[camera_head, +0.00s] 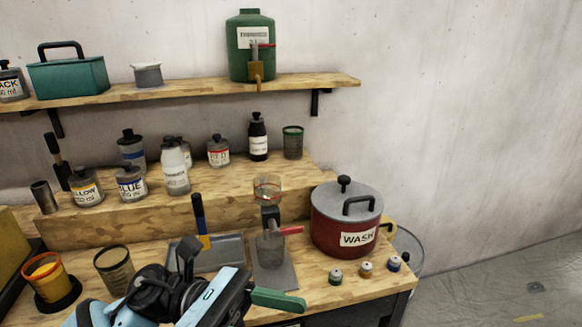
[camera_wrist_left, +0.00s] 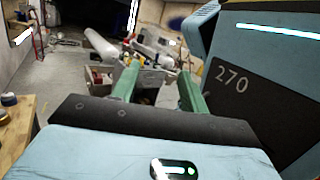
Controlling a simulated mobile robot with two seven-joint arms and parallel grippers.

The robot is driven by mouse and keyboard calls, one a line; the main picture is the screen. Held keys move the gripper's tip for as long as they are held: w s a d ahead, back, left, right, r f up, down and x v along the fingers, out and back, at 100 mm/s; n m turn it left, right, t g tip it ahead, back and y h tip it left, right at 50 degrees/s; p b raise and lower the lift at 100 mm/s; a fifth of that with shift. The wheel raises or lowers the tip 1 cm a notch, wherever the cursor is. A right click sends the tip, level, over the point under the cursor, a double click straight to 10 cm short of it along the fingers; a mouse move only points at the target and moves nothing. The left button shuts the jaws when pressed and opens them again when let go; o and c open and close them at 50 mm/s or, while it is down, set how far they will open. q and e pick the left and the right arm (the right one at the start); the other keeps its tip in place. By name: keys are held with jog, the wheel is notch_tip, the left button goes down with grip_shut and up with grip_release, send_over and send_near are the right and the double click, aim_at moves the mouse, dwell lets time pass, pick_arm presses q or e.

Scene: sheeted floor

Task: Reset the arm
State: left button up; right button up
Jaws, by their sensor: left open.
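My left gripper (camera_head: 278,301) shows at the bottom middle of the head view, in front of the bench. Its green fingers point right, past the bench's front. In the left wrist view the gripper (camera_wrist_left: 158,82) has its two green fingers apart with nothing between them. A blue and black link of mine stands close on the right in that view. My right gripper is not in view.
The stepped wooden bench (camera_head: 330,300) holds a red WASH pot (camera_head: 330,225), small jars (camera_head: 366,270), a metal tray (camera_head: 228,250) and a cup (camera_head: 114,268). Bottles stand on the upper step, and a green canister (camera_head: 244,62) on the wall shelf. Floor (camera_head: 490,280) at right is mostly clear.

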pick_arm(q)
jog(key=w+a+f+n+t+h, duration=0.1)
jog(key=w+f+n+t+h, duration=0.15)
jog(key=n+t, duration=0.7)
jog(key=w+a+f+n+t+h, duration=0.1)
jog(key=w+a+f+n+t, duration=0.15)
jog(key=n+t, duration=0.7)
jog(key=w+a+f+n+t+y, duration=0.1)
jog(key=a+f+n+t+y, duration=0.2)
jog(key=f+n+y, duration=0.65)
jog(key=a+f+n+t+y, duration=0.2)
jog(key=a+f+n+y, duration=0.35)
jog(key=n, duration=0.75)
jog(key=s+a+f+n+g+y, duration=0.2)
jog(key=s+a+f+n+g, duration=0.1)
jog(key=s+f+n, duration=0.4)
jog(key=s+a+f+n+g+y, duration=0.3)
jog(key=s+f+n+g, duration=0.2)
jog(key=s+f, duration=0.8)
notch_tip(320, 180, down, 4)
jog(key=shift+s+a+r+n+y, duration=0.2)
jog(key=shift+s+n+y, duration=0.15)
jog(key=shift+n, duration=0.6)
